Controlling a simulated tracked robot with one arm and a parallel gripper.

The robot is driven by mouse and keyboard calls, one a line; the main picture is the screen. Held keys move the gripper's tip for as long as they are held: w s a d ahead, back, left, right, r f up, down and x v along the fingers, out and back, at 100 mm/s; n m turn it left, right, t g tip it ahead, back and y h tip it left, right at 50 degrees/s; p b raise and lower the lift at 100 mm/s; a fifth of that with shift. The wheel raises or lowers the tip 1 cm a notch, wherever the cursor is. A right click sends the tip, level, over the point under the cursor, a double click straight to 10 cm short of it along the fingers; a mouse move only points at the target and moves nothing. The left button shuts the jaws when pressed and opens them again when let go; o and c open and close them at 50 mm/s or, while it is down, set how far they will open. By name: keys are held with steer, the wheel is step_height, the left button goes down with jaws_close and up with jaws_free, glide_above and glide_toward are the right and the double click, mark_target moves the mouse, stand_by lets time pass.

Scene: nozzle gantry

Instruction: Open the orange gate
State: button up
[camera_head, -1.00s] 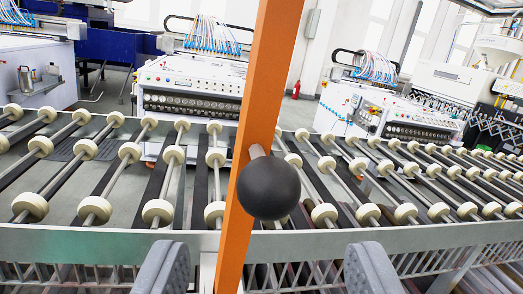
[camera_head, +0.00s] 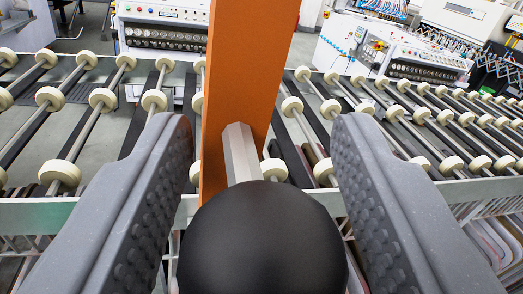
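The orange gate shows as an upright orange bar (camera_head: 240,75) in the middle of the view. A grey metal stem (camera_head: 239,155) sticks out from it towards me and ends in a large black ball knob (camera_head: 262,245). My gripper (camera_head: 264,135) is open, with one grey padded finger on each side of the stem and knob. The gap on either side of the stem is clear. The knob covers the lower part of the bar. I cannot tell whether a finger touches the knob.
A roller conveyor (camera_head: 440,185) with cream wheels runs across behind the bar, its metal frame along the near side. White machines (camera_head: 390,50) stand beyond it. Pale stacked trays or sheets (camera_head: 475,245) lie below the conveyor at the lower right.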

mark_target(255, 114)
jaws_close()
steer(key=shift+w+r+p, duration=0.3)
steer(key=shift+p, duration=0.4)
steer(key=p, duration=0.1)
steer(key=w+g+p, duration=0.1)
steer(key=p, duration=0.1)
steer(key=shift+w+a+r, duration=0.25)
steer(key=shift+w+a, duration=0.05)
steer(key=shift+w, duration=0.05)
steer(key=shift+w+a+f+g+h+p, duration=0.15)
steer(key=shift+w+g+h+p, duration=0.15)
steer(key=shift+w+g+p, duration=0.5)
steer(key=shift+s+t, duration=0.2)
steer(key=shift+t, duration=0.2)
